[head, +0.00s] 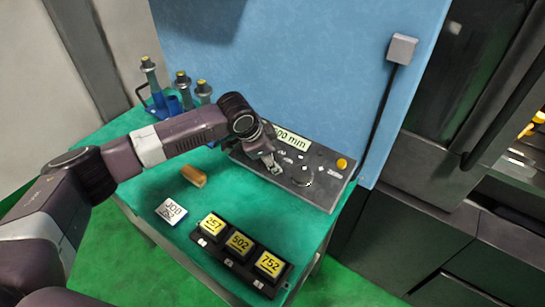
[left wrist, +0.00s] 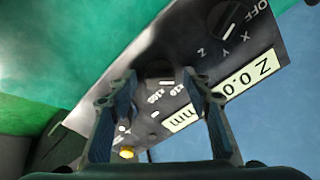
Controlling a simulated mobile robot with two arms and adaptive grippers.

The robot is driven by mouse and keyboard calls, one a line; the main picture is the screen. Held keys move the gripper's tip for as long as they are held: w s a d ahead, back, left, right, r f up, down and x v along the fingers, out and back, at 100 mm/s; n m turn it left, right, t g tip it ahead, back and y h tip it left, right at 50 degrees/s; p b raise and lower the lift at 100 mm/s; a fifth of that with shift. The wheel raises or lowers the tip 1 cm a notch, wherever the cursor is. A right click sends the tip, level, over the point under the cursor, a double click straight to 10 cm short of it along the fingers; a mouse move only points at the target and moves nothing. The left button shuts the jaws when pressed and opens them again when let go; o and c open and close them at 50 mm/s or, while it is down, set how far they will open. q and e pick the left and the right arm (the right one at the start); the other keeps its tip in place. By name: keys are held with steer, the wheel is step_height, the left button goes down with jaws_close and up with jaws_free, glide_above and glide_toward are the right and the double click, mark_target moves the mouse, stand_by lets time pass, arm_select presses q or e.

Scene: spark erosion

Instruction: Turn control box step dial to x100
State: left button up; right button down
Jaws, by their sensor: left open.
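The dark control box (head: 325,185) lies on the green table, with a pale display strip (head: 292,139) partly hidden by my arm. My left gripper (head: 273,166) is over its face, pointing down, fingers apart and empty. In the left wrist view the black step dial (left wrist: 158,70) shows between and beyond the two open fingers (left wrist: 160,92). Labels reading x10 and x100 stand beside it. A short white mark lies on its edge near the x10 label; its exact setting is hard to read. I cannot tell whether a finger touches the dial. My right gripper is not in view.
A second dial (left wrist: 228,18) with OFF, X, Y, Z labels sits beside it. A black tray (head: 232,262) with yellow-labelled blocks lies in front. A blue panel (head: 300,60) stands behind.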

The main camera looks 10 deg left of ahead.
arm_select(q)
steer(key=c, duration=1.2)
steer(key=shift+o, duration=0.2)
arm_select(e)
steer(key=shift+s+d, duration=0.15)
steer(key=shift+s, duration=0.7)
